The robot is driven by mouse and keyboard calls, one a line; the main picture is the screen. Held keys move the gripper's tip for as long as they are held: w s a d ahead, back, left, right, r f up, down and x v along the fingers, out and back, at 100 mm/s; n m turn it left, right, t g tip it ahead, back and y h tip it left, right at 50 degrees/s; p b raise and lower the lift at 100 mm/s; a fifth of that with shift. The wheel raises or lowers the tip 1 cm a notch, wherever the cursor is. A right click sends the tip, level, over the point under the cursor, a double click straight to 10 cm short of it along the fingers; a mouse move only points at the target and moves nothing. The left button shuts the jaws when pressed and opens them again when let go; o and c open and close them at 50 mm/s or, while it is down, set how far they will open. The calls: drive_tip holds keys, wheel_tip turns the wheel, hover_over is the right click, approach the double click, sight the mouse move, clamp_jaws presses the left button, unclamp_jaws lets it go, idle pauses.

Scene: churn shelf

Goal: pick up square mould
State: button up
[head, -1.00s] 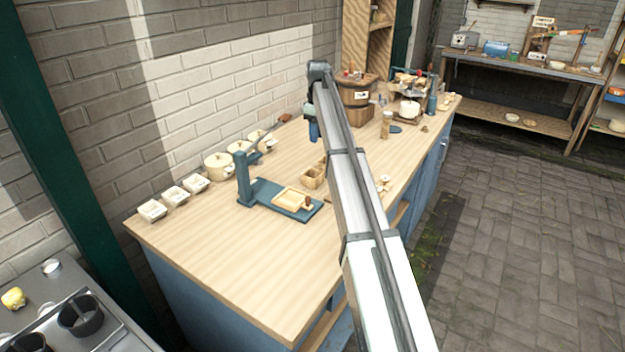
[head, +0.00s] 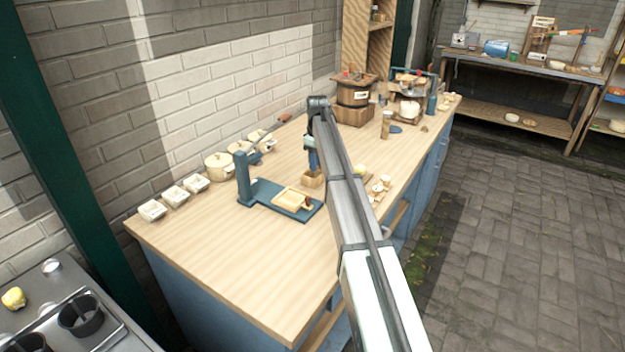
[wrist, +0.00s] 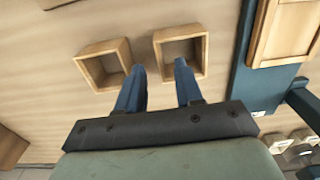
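Two small open wooden box moulds lie side by side in the wrist view: a left one (wrist: 84,70), turned at an angle, and a right one (wrist: 203,52), nearly straight to the view. Both look roughly square. My gripper (wrist: 160,66) is open, with two blue fingers apart and nothing between them. The left fingertip is by the left mould's right side; the right fingertip is at the right mould's lower edge. In the head view my gripper (head: 313,165) is just above a wooden mould (head: 311,182), and my arm hides part of that area.
A blue press (head: 245,180) with a wooden tray (head: 291,191) on its base stands to the left. Pots (head: 218,166) and white dishes line the wall. A wooden churn (head: 352,92) stands behind. The front left of the bench (head: 230,250) is clear.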

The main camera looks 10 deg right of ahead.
wheel_tip(320, 180, down, 4)
drive_tip(key=shift+f, duration=0.15)
clamp_jaws()
idle(0.3)
